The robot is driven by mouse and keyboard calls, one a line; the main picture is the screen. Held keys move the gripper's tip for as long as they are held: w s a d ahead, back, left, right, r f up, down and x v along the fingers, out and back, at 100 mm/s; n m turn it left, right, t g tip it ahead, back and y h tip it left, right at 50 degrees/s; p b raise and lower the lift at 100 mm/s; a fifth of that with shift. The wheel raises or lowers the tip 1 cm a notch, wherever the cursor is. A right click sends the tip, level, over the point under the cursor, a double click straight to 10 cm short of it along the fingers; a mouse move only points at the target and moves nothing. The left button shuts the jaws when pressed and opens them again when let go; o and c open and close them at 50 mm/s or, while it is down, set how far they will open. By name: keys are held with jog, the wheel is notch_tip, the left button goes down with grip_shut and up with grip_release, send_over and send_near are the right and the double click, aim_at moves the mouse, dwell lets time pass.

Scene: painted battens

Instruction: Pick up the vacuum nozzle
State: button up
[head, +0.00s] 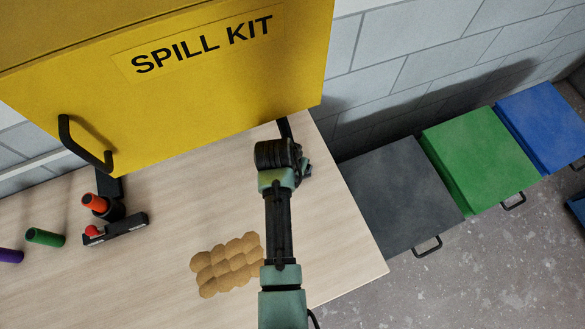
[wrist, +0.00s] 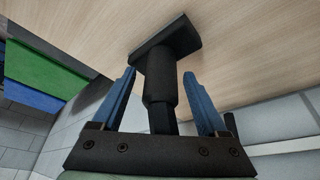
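The vacuum nozzle (wrist: 162,72) is black, with a flat wide head and a round neck, and shows in the wrist view against the pale wooden tabletop. My gripper (wrist: 159,76) is open, with its blue fingers on either side of the neck. A gap shows between each finger and the neck. In the head view my arm reaches over the table below the yellow cabinet, and the wrist hides most of the fingers. A dark strip (head: 284,128) beyond the wrist may be part of the nozzle; I cannot tell.
The yellow "SPILL KIT" cabinet (head: 200,90) hangs over the table's (head: 170,190) back. A tan bumpy pad (head: 226,265) lies left of my arm. A black tool (head: 122,228) and red (head: 94,203), green (head: 44,237) and purple (head: 10,256) cylinders are farther left. Lidded bins (head: 400,195) stand right.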

grip_shut()
jog(key=shift+r, duration=0.15)
jog(key=shift+r, duration=0.45)
notch_tip(320, 180, up, 2)
jog(key=shift+r+b, duration=0.1)
jog(key=shift+b, duration=0.5)
jog(key=s+a+b, duration=0.1)
jog(key=s+a, duration=0.1)
jog(key=s, duration=0.3)
jog(key=s+a+b, duration=0.1)
jog(key=s+a, duration=0.1)
jog(key=s, duration=0.4)
jog(key=s+a+b, duration=0.2)
jog(key=s+a, duration=0.1)
jog(key=s, duration=0.2)
jog(key=shift+s+r, duration=0.1)
jog(key=shift+s, duration=0.25)
